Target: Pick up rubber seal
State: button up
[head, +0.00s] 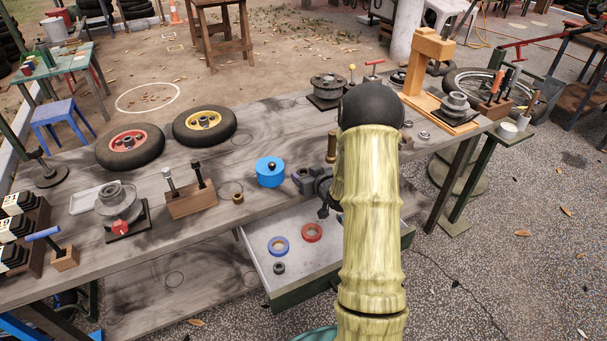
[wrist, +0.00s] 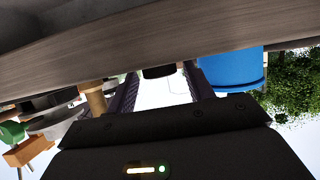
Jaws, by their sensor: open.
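I cannot tell for sure which thing is the rubber seal. A small dark ring (head: 279,267) lies in the open drawer, and a thin ring (head: 230,188) lies flat on the bench. My gripper (wrist: 161,78) is open, with its two black fingers apart. In the wrist view, which looks upside down, a short dark round piece (wrist: 158,72) shows between the fingertips, against the bench top; I cannot tell whether they touch it. In the head view my arm hides most of the gripper at the bench's front edge.
A blue round container (head: 270,172) and a brass cylinder (head: 332,147) stand on either side of my gripper. The open drawer (head: 262,262) below holds a blue ring (head: 278,246) and a red ring (head: 312,232).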

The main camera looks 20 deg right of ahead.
jog(key=c, duration=1)
jog(key=shift+r, duration=0.15)
notch_tip(320, 180, up, 10)
jog(key=shift+f+p, duration=0.1)
jog(key=shift+p, duration=0.6)
